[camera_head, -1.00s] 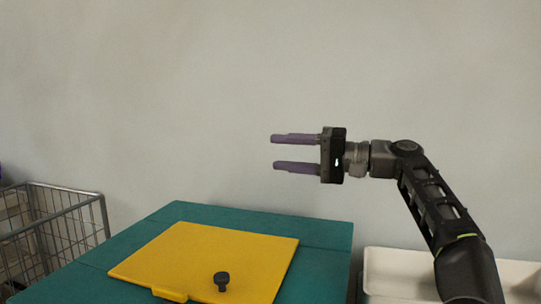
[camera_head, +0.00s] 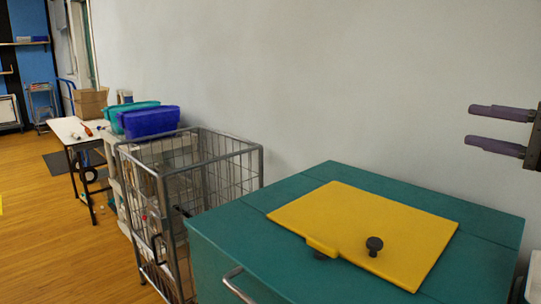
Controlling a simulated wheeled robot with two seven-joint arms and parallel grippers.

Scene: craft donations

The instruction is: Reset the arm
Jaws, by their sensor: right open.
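My right gripper (camera_head: 490,127) is at the right edge of the head view, in front of the wall. Its two purple fingers point left and are spread apart with nothing between them. It is raised above the teal chest (camera_head: 300,197) and apart from it. Most of my right arm is cut off by the frame edge. A yellow lid (camera_head: 345,222) with a black knob (camera_head: 374,244) lies on the chest top. My left gripper does not show.
A wire cart (camera_head: 215,190) stands left of the chest. Behind it are blue (camera_head: 150,121) and teal bins and a white table (camera_head: 75,131) with a cardboard box (camera_head: 90,101). Wooden floor (camera_head: 60,255) is open at the left. A white tray edge (camera_head: 534,280) shows at lower right.

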